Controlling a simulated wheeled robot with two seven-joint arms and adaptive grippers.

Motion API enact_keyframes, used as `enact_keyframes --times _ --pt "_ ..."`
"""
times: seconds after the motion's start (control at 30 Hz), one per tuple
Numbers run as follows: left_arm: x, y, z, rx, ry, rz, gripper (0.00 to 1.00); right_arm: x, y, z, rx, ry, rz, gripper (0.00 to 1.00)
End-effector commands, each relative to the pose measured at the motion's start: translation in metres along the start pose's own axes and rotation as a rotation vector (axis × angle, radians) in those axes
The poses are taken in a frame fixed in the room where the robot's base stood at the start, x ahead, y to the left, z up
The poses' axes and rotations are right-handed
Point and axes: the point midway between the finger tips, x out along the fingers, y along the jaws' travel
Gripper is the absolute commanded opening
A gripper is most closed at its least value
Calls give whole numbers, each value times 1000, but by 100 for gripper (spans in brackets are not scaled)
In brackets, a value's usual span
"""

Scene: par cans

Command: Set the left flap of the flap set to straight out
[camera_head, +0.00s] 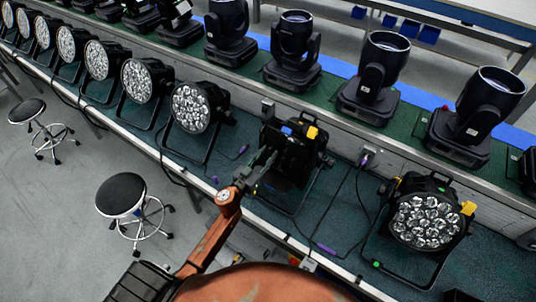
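A black lamp unit (297,157) with a blue tab and a yellow tab at its top stands at the middle of the bench. It appears to carry the flap set, but its dark flaps blend together and I cannot make out the left flap's angle. My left gripper (262,160) is dark, at the end of an orange arm, and lies at the left side of this unit. It overlaps the unit in the picture; whether it touches is unclear. Its fingers are too small and dark to show whether they are open. My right gripper is not in view.
A par can (427,221) with many round lenses and a yellow tab stands to the right. Several par cans (195,107) line the bench to the left. Moving-head lamps (374,78) stand on the shelf behind. Cables cross the bench. A stool (120,194) stands on the floor.

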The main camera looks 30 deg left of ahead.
Motion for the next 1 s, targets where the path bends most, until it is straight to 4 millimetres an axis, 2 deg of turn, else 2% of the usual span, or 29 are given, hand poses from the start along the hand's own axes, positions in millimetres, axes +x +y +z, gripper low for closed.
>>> enact_keyframes --times 0.3,0.7,1.0 --pt "3 0 0 -1 1 0 28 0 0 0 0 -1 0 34" --pt "3 0 0 -1 0 0 1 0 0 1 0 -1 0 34" --pt "2 0 0 -1 0 0 0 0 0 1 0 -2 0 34"
